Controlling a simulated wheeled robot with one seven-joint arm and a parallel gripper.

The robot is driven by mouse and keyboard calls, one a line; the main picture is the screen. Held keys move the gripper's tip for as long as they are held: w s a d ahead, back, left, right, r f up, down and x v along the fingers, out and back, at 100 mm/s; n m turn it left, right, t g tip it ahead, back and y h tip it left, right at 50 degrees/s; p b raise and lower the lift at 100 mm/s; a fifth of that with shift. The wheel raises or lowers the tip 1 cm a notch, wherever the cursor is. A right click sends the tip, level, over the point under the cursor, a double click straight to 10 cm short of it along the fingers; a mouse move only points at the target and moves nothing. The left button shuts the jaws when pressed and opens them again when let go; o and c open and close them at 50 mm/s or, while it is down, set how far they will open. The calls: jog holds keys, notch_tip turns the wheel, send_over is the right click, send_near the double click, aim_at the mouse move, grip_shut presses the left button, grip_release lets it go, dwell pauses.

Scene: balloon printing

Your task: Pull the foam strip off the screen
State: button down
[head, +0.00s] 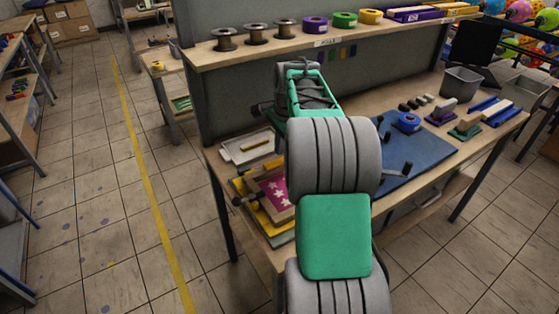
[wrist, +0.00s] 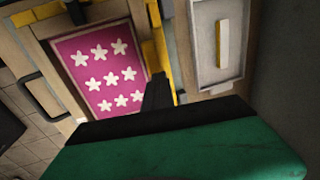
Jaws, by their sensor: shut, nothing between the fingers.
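The screen (wrist: 98,65) is a magenta panel with rows of white stars in a pale frame; part of it also shows in the head view (head: 275,190). A yellow strip (wrist: 150,60) runs along the frame's right side in the wrist view, partly hidden by my gripper. I cannot tell whether it is the foam strip.
A blue mat (head: 415,145) with a tape roll (head: 407,122) lies on the bench right of my arm. Black clamps or handles stand near the mat. A shelf (head: 215,58) with spools runs above the bench. A grey panel rises behind the bench.

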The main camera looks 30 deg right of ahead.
jog(key=shift+r+p, duration=0.4)
jog(key=c, duration=2.1)
grip_release()
jog(key=shift+c, duration=0.2)
jog(key=o, duration=0.4)
jog(key=shift+o, duration=0.2)
jog(key=v, duration=0.8)
jog(key=s+a+n, duration=0.3)
jog(key=a+n, duration=0.1)
jog(key=a, duration=0.4)
jog(key=s+a+n, duration=0.2)
jog(key=a+n, duration=0.2)
jog(key=a, duration=0.4)
jog(key=s+a+f+n+t, duration=0.1)
jog(key=s+a+f+n, duration=0.7)
jog(key=s, duration=0.4)
jog(key=a+n, duration=0.1)
jog(key=n, duration=0.1)
jog(key=shift+a+f+n, duration=0.25)
jog(key=shift+a+n, duration=0.05)
jog(key=shift+n, duration=0.1)
